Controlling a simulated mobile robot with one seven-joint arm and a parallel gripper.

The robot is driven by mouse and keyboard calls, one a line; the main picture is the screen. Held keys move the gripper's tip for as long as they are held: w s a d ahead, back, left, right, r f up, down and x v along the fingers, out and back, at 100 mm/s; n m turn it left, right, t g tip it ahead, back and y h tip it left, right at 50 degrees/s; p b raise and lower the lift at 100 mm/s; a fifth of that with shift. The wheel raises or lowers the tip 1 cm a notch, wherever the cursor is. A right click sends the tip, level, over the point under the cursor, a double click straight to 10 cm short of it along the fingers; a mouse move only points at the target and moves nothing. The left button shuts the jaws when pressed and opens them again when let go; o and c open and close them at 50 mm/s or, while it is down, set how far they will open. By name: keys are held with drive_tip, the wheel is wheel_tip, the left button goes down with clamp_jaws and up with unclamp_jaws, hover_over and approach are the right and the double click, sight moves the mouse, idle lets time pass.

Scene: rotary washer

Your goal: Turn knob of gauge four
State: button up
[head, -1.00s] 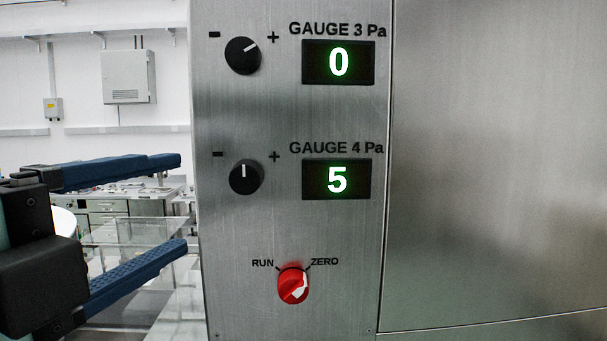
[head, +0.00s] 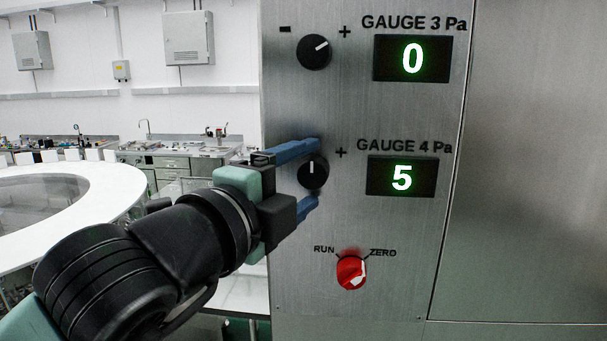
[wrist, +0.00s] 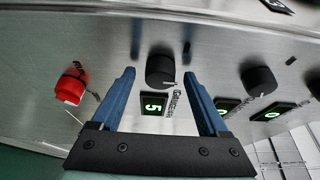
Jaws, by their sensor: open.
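The gauge 4 knob (head: 312,172) is black and round with a white mark pointing up, on the steel panel left of the gauge 4 display (head: 402,177), which reads 5. My gripper (head: 312,174) is open, with one blue finger above the knob and one below it. In the wrist view, the knob (wrist: 160,68) lies between and ahead of the two fingertips (wrist: 158,73), with a gap on both sides. I see no contact between the fingers and the knob.
The gauge 3 knob (head: 313,51) and its display (head: 412,58) reading 0 are above. A red RUN/ZERO knob (head: 351,270) sits below. The steel panel (head: 300,300) has a left edge, beyond which a white round table (head: 90,200) stands in the room.

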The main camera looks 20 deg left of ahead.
clamp_jaws()
drive_tip(key=shift+f+b, duration=0.15)
drive_tip(key=shift+b, duration=0.25)
drive_tip(key=n+b, duration=0.1)
drive_tip(key=b, duration=0.1)
drive_tip(key=n+b, duration=0.1)
drive_tip(key=b, duration=0.1)
drive_tip(key=shift+d+f+t, duration=0.1)
drive_tip(key=shift+f+t, duration=0.25)
drive_tip(key=shift+t, duration=0.05)
drive_tip(key=n+t+b, duration=0.1)
drive_tip(key=n+b, duration=0.3)
drive_tip(key=shift+f, duration=0.1)
drive_tip(key=n+t+y+b, duration=0.1)
drive_tip(key=n, duration=0.2)
drive_tip(key=n+y+b, duration=0.1)
drive_tip(key=n, duration=0.1)
drive_tip(key=shift+w+d+n+t+y+b, duration=0.1)
drive_tip(key=shift+d+n+t+y+b, duration=0.1)
drive_tip(key=shift+n+t+y+b, duration=0.15)
drive_tip(key=shift+n+t+y, duration=0.15)
drive_tip(key=shift+n+y, duration=0.5)
drive_tip(key=shift+n, duration=0.8)
drive_tip(key=shift+n+t+y, duration=0.1)
drive_tip(key=shift+n+y, duration=0.5)
drive_tip(key=shift+n, duration=0.8)
drive_tip(key=shift+n+b, duration=0.3)
